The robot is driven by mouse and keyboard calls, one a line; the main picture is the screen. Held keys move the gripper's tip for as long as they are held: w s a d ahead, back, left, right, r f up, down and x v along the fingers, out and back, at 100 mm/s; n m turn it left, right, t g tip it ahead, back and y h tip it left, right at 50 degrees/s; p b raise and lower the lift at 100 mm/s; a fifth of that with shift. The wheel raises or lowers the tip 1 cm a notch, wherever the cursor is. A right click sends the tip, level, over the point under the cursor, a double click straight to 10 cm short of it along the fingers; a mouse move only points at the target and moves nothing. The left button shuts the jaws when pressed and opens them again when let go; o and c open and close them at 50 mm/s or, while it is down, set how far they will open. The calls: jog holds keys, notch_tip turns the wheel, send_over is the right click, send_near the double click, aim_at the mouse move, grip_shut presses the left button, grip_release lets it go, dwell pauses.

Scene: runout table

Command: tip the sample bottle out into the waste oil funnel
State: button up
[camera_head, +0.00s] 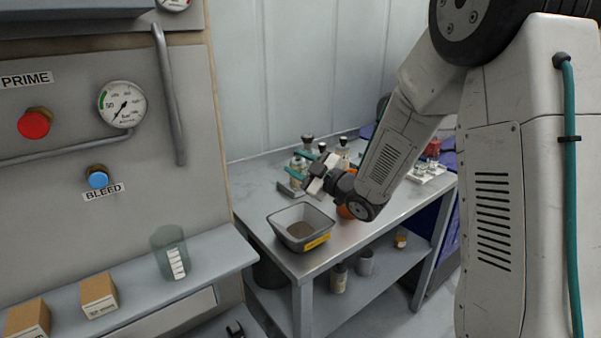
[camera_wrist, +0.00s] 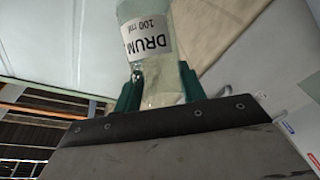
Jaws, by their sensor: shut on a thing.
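My gripper (camera_head: 298,163) is above the back part of the metal table, with its green fingers shut on the sample bottle. In the wrist view the bottle (camera_wrist: 160,75) is clear, with a white label reading DRUM 100 ml, upside down in the picture. It sits between the two green fingers (camera_wrist: 158,92); its top end is cut off by the frame. In the head view the bottle is small and partly hidden by the fingers. A grey square funnel-like basin (camera_head: 279,221) with a yellow label and brownish inside stands at the table's near left corner, in front of and below my gripper.
Several bottles with dark caps (camera_head: 342,146) stand at the back of the table (camera_head: 388,198). A panel with a gauge (camera_head: 122,104) and a shelf with a beaker (camera_head: 170,252) stand left.

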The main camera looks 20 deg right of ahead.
jog(key=f+m, duration=0.1)
jog(key=d+f+m+g+h, duration=0.1)
jog(key=f, duration=0.1)
jog(key=shift+w+f, duration=0.2)
jog(key=m+g, duration=0.1)
jog(key=r+m, duration=0.1)
jog(key=shift+s+a+m+g+h, duration=0.1)
jog(key=shift+m+g+h, duration=0.2)
jog(key=shift+g+h, duration=0.1)
jog(key=m+g, duration=0.2)
jog(key=shift+s+r+m+g, duration=0.2)
jog(key=shift+m+g, duration=0.1)
jog(key=shift+g, duration=0.1)
